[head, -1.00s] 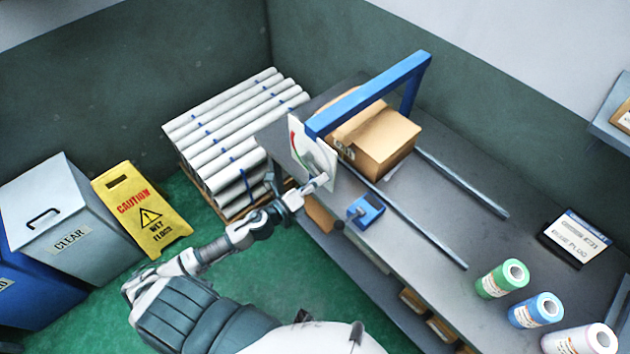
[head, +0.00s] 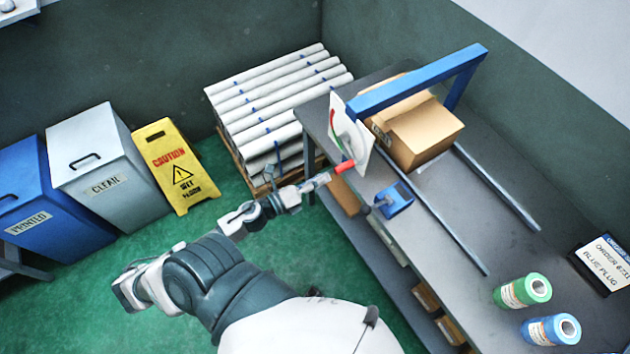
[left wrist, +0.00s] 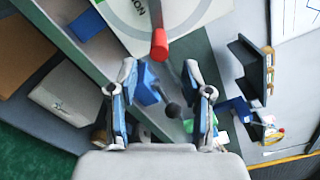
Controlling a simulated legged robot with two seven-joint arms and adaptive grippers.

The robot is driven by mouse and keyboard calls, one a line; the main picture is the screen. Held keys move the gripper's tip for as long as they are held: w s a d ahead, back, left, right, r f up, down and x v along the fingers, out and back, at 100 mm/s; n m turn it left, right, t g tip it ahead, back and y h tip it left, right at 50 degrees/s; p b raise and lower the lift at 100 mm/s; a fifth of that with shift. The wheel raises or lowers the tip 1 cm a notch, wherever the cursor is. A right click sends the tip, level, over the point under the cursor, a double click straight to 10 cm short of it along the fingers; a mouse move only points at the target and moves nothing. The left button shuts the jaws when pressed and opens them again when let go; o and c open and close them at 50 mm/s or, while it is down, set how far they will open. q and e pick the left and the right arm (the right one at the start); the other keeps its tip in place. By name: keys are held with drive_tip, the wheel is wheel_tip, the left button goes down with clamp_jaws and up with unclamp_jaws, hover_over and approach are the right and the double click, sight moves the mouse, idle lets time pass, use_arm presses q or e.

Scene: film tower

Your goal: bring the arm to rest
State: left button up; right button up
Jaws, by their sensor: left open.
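My left gripper (head: 318,182) is open and empty. It is just short of the red-tipped lever (head: 345,167), which sticks out from a white dial plate (head: 350,135) with a coloured arc. In the left wrist view, my open fingers (left wrist: 163,85) stand apart on either side, and the lever's red end (left wrist: 159,45) lies ahead of them, not between the pads. My right gripper is not in view.
The grey bench (head: 470,225) carries a blue frame (head: 415,82), a cardboard box (head: 420,132), a small blue device (head: 395,200) and rolls, one green (head: 523,291). White tubes (head: 275,105) lie stacked behind. A yellow sign (head: 175,165) and bins (head: 110,165) stand left. Green floor is open between.

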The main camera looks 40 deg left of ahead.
use_arm(q)
drive_tip(key=shift+s+a, duration=0.2)
drive_tip(key=shift+s, duration=0.4)
drive_tip(key=shift+a, duration=0.1)
